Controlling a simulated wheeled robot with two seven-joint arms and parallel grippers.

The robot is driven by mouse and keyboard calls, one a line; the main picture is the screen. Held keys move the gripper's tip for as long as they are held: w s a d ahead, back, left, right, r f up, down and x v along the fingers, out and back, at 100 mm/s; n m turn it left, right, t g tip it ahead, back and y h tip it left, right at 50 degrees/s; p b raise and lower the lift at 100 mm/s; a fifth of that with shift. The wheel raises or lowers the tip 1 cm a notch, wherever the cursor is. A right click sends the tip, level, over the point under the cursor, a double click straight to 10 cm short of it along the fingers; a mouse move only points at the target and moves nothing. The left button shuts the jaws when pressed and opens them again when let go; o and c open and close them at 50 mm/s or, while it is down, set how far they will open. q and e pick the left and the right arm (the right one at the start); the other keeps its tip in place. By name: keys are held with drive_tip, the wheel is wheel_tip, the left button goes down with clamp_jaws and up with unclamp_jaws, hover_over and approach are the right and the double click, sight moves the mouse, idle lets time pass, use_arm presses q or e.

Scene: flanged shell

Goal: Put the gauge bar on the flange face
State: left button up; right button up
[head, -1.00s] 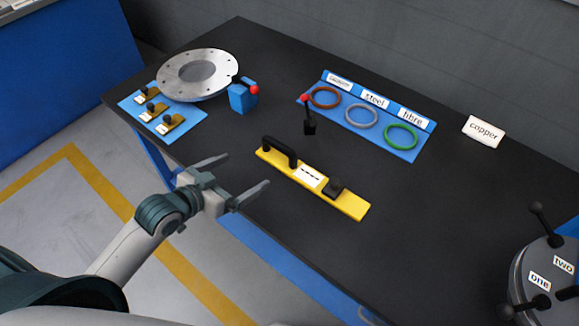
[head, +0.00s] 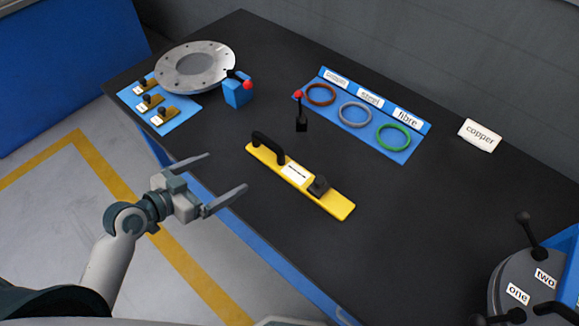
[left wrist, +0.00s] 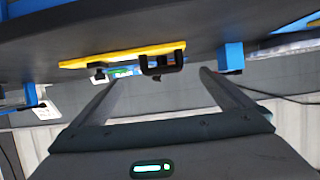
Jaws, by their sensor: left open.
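The yellow gauge bar (head: 332,203) lies flat on the dark table in the head view, with a black handle at its left end and a black block near its right end. It also shows in the left wrist view (left wrist: 120,54), beyond the fingers. The round grey flange face (head: 165,70) sits at the table's far left. My left gripper (head: 226,178) is open and empty, just off the table's front edge, left of the bar and apart from it. In the left wrist view its two fingers (left wrist: 160,84) are spread wide. My right gripper is not in view.
A blue panel (head: 388,152) holds brown, grey and green rings. A black lever (head: 301,118) with a red knob stands behind the bar. A blue block (head: 237,95) stands beside the flange. A copper label (head: 480,135) and a round lid (head: 520,270) are at right.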

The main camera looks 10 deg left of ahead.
use_arm(q)
drive_tip(key=x, duration=0.2)
drive_tip(key=p+x, duration=0.1)
drive_tip(key=shift+w+d+r, duration=0.1)
drive_tip(key=shift+w+d, duration=0.15)
drive_tip(key=shift+w, duration=0.1)
drive_tip(key=p+x, duration=0.2)
drive_tip(key=x, duration=0.4)
drive_tip(key=shift+w+d+f, duration=0.15)
drive_tip(key=shift+w+f, duration=0.05)
drive_tip(key=shift+w, duration=0.15)
drive_tip(key=shift+w+d+f+p, duration=0.3)
drive_tip(key=shift+w+p, duration=0.05)
drive_tip(key=shift+w, duration=0.05)
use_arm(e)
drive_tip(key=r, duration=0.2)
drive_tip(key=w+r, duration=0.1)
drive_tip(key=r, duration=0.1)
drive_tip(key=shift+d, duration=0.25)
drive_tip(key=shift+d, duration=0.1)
